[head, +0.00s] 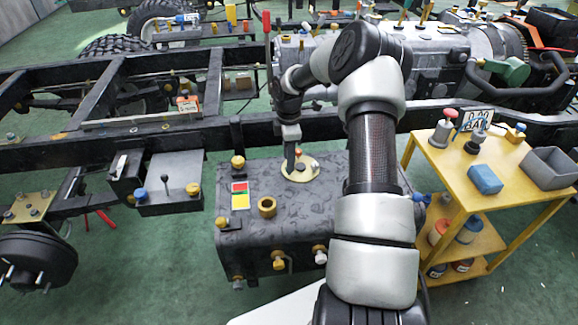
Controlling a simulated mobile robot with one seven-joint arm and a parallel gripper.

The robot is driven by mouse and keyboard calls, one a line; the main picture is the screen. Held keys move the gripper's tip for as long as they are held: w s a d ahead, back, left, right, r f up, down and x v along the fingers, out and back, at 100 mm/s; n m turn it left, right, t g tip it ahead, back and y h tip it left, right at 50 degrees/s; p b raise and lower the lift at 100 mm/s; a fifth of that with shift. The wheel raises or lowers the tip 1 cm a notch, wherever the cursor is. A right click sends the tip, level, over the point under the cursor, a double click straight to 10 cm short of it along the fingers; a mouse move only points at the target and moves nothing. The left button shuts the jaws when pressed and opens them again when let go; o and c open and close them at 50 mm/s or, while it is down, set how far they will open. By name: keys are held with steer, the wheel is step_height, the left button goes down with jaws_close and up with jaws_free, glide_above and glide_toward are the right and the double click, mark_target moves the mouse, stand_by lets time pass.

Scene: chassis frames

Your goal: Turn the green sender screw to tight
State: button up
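The dark tank (285,225) stands below the chassis frame, with a pale round sender plate (308,171) on its top. My gripper (291,168) points down over the left part of this plate, its fingertips at or just above the surface. A small orange-red piece (299,152) shows beside the fingers at the plate's back edge. I cannot make out a green screw on the plate; the fingers may hide it. The fingers look close together, but I cannot tell whether they are shut or hold anything.
A yellow cart (430,165) with a blue block (485,179) and a grey bin (551,168) stands right. The black frame rail (100,152) runs behind the tank.

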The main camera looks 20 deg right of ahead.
steer(key=shift+f, duration=1.55)
steer(key=shift+c, duration=0.3)
jaws_close()
